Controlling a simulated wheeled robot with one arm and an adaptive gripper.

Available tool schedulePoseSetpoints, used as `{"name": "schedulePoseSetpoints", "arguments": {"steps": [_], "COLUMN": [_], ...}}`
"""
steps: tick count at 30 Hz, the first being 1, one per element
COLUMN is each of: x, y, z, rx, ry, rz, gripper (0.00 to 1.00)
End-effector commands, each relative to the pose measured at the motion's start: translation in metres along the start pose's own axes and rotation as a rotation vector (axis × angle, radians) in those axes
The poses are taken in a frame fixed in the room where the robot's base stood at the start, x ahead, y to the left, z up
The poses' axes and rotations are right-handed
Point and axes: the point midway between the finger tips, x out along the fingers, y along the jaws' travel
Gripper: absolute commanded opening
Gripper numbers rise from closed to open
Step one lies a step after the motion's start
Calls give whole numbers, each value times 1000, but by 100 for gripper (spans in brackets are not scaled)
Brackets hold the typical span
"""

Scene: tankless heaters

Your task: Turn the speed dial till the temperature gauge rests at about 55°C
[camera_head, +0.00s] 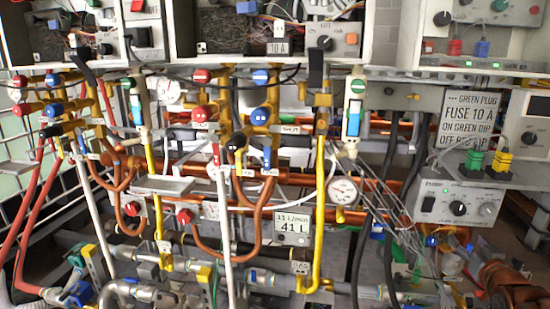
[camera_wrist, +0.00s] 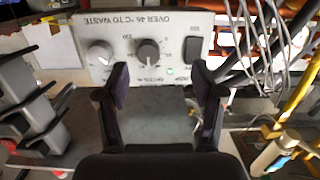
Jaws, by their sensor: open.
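A grey control box (camera_head: 460,200) at the right of the head view carries a switch, a black dial (camera_head: 457,208) and a grey dial (camera_head: 488,209). In the wrist view the panel appears upside down, with the grey dial (camera_wrist: 100,53), black dial (camera_wrist: 148,52) and black switch (camera_wrist: 193,48). I cannot read which dial is marked speed. My gripper (camera_wrist: 162,82) is open and empty, its fingers below the black dial in the picture and apart from it. A round white gauge (camera_head: 343,190) hangs mid-panel; its reading is too small to tell.
Black hoses and grey cables (camera_wrist: 262,45) run beside the control box. Green and yellow plugs (camera_head: 502,160) sit above it. A yellow pipe (camera_head: 319,210) stands at the centre.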

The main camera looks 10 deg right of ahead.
Motion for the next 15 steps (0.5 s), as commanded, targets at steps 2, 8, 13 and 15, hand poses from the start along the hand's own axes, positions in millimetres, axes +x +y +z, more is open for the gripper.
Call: {"name": "schedulePoseSetpoints", "arguments": {"steps": [2,8,13,15], "x": [6,-1,-27,-42], "y": [-23,-75,-116,-133], "z": [12,51,78,87], "rx": [-22,-71,-110,-123], "ry": [-92,-372,-596,-686], "rz": [-21,-48,-64,-70], "gripper": [68,68,68,68]}}
